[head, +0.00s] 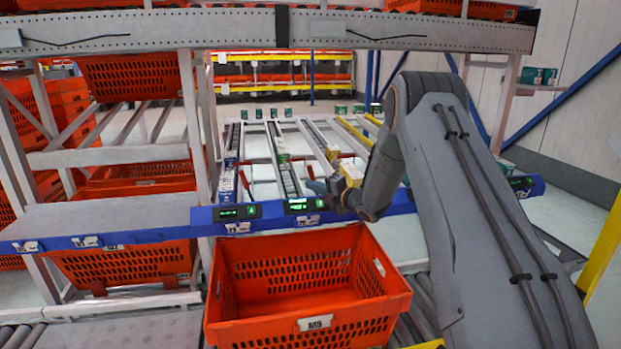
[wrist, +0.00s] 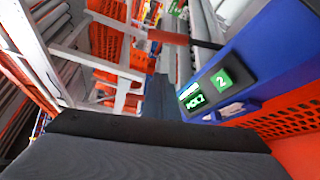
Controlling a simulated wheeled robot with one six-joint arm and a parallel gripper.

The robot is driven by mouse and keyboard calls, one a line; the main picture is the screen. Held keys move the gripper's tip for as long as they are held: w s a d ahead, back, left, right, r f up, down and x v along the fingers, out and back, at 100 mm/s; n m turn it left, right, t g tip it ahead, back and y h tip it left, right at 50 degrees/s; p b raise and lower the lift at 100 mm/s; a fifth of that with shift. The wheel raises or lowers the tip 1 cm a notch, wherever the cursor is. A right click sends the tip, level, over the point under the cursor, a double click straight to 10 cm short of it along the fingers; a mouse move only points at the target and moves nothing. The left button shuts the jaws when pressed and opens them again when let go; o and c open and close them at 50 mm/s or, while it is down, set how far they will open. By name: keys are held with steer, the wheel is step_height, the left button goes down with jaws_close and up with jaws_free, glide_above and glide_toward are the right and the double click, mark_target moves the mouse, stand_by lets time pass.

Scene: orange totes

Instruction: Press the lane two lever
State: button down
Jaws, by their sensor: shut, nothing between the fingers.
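The lane two display (wrist: 205,92) reads "PICK 2" beside a lit green tile marked 2. It sits on the blue rail, right of my gripper in the wrist view. My gripper (wrist: 160,88) is shut and empty, its dark fingers pointing forward along the rail. A lever with a red end (wrist: 200,43) crosses just beyond the fingertips; I cannot tell whether they touch it. In the head view my gripper (head: 318,187) is just above the lit display (head: 305,205), mostly hidden by my wrist. The lever is hard to make out there.
An empty orange tote (head: 315,324) marked M5 stands below the blue rail (head: 160,233). Sloped lanes with small cartons run behind the rail. White uprights (head: 200,140) and more orange totes (head: 130,265) are at the left. A conveyor beam (head: 180,32) crosses above.

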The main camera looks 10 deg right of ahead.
steer(key=x, duration=0.7)
steer(key=shift+s+p, duration=0.1)
steer(key=shift+p, duration=0.2)
steer(key=d, duration=0.2)
steer(key=shift+d+r+p, duration=0.35)
steer(key=shift+r+p, duration=0.05)
steer(key=shift+w+d+r, duration=0.1)
steer(key=shift+w+d, duration=0.2)
steer(key=shift+d, duration=0.25)
